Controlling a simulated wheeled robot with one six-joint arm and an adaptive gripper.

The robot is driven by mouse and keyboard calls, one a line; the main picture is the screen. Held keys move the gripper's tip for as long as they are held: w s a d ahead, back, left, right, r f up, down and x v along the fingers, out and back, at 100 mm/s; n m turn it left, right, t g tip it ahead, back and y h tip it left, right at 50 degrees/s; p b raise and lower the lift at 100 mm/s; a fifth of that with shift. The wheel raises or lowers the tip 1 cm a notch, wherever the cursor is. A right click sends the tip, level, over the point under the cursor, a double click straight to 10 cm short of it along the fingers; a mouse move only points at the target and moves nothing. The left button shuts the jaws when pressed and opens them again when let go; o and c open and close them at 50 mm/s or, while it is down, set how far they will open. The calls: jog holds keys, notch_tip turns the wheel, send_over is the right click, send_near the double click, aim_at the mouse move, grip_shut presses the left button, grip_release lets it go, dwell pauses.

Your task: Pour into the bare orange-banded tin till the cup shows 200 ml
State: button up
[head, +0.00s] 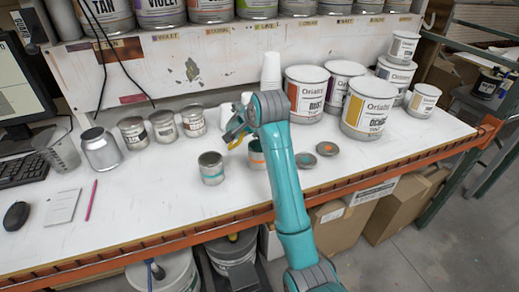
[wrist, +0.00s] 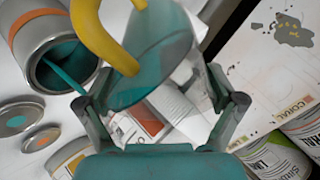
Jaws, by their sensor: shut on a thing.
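My gripper (wrist: 165,100) is shut on a clear cup (wrist: 150,65) holding teal liquid. The cup is tilted, and a curved yellow handle (wrist: 105,40) shows beside it. No scale marks are readable on it. In the head view my gripper (head: 238,130) is above the tins, with the cup mostly hidden. The orange-banded tin (head: 257,158) stands open below, partly behind my arm, with teal inside. The wrist view shows this tin (wrist: 25,25) too, and a thin teal streak runs from its inside towards the cup. A teal-banded tin (head: 211,170) stands to the left.
Two loose lids (head: 305,160) lie right of the orange-banded tin. Small labelled tins (head: 163,126), a metal jar (head: 100,148) and a clear beaker (head: 58,150) line the left. The front bench edge (head: 130,245) is mostly clear.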

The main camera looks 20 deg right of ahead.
jog(key=shift+t, duration=0.3)
dwell(1.0)
jog(key=shift+s+r+t+y+p, duration=0.15)
jog(key=shift+r+t+y+p, duration=0.2)
jog(key=shift+t, duration=0.35)
dwell(2.9)
